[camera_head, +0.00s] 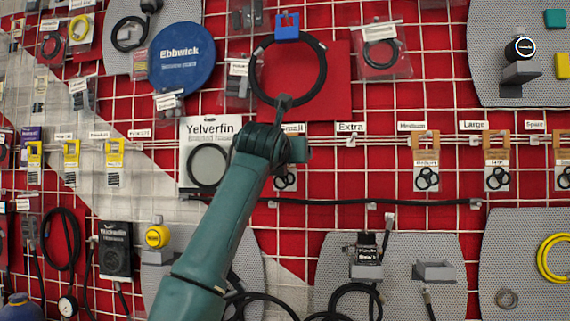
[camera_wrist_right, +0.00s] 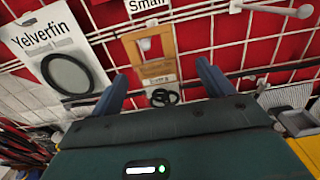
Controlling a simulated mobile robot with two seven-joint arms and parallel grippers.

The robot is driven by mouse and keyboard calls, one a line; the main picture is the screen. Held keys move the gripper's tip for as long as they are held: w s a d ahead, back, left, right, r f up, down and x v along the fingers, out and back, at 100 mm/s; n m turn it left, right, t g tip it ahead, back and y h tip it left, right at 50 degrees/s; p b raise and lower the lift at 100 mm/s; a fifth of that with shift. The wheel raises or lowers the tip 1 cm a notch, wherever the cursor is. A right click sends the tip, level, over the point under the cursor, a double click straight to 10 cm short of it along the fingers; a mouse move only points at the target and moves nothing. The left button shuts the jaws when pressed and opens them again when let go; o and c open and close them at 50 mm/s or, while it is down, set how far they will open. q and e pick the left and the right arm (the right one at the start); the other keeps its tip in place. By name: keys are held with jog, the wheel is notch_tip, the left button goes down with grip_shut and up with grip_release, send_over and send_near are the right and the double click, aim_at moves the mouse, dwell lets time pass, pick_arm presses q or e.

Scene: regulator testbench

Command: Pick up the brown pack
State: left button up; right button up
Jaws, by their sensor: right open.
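A brown pack (camera_wrist_right: 165,42) with black rings hangs under the "Small" label in the right wrist view. In the head view my arm hides most of it; its lower part with rings (camera_head: 286,181) shows below the gripper. Similar brown packs hang under "Medium" (camera_head: 426,150) and "Large" (camera_head: 497,150), with another at the right edge. My right gripper (camera_wrist_right: 162,74) is open, its two fingers on either side of the Small pack in the wrist view. I cannot tell how near they are in depth. In the head view the right gripper (camera_head: 294,150) covers part of the Small label. My left gripper is not in view.
A white Yelverfin pack (camera_head: 191,135) hangs just left of the gripper. A large black ring (camera_head: 323,78) on a blue hook hangs above it. A black hose (camera_head: 350,203) runs below. White wire grid and metal hooks surround the packs.

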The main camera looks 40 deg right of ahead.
jog(key=p+x, duration=0.1)
jog(key=x, duration=0.3)
jog(key=p+x, duration=0.1)
jog(key=x, duration=0.1)
jog(key=shift+w+a+f+p, duration=0.15)
jog(key=shift+a+f+p, duration=0.05)
jog(key=shift+f+p, duration=0.1)
jog(key=shift+c, duration=0.6)
jog(key=shift+r, duration=0.1)
jog(key=c, duration=0.9)
